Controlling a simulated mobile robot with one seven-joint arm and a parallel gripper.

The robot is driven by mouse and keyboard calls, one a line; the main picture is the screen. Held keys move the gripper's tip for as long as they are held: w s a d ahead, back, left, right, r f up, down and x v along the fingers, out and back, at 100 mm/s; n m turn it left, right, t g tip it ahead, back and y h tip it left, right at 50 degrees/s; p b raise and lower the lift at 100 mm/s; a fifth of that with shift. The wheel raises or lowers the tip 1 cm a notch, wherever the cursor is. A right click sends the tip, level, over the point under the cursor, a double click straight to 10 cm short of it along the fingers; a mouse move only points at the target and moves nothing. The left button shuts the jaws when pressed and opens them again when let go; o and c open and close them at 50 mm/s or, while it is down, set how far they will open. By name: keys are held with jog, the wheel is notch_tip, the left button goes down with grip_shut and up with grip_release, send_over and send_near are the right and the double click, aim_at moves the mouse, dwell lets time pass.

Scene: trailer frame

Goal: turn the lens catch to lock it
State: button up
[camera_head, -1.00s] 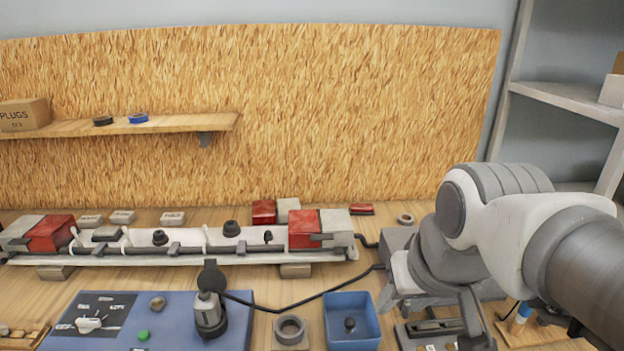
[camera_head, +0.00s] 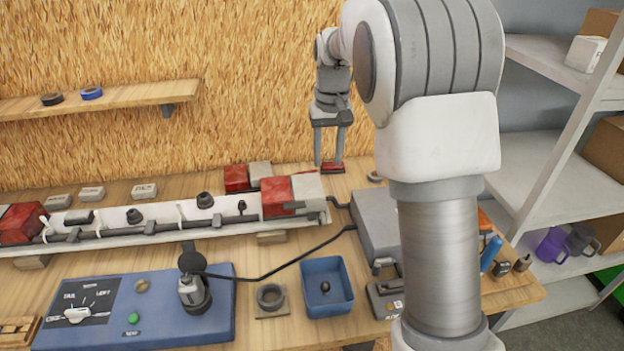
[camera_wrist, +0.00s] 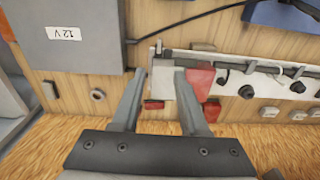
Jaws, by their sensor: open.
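The light board (camera_head: 165,224) lies along the bench with a red lens (camera_head: 276,196) at its right end. A small dark grey tab (camera_head: 294,206) lies across that lens's front face; it may be the lens catch, but its angle is unclear. My gripper (camera_head: 329,163) is open and empty, pointing down beyond the board's right end, close to a small flat red piece (camera_head: 333,168). In the wrist view my gripper (camera_wrist: 160,76) has its fingers apart, the small red piece (camera_wrist: 153,104) showing between them. The right finger partly hides the board's red lens (camera_wrist: 203,78).
A red block (camera_head: 236,178) and a pale block (camera_head: 260,173) sit behind the board. A grey box (camera_head: 376,222) with a cable stands right of it. A blue tray (camera_head: 327,287), a ring (camera_head: 270,296) and a blue control panel (camera_head: 140,310) are in front.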

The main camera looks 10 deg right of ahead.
aim_at(323, 214)
jog(key=shift+g, duration=0.3)
jog(key=w+f, duration=0.1)
jog(key=f, duration=0.5)
jog(key=w+f+p, duration=0.1)
jog(key=f, duration=0.6)
jog(key=f+p, duration=0.1)
jog(key=f, duration=0.5)
jog(key=shift+w+a+f, duration=0.1)
jog(key=shift+w+f, duration=0.1)
jog(key=shift+w, duration=0.2)
grip_shut()
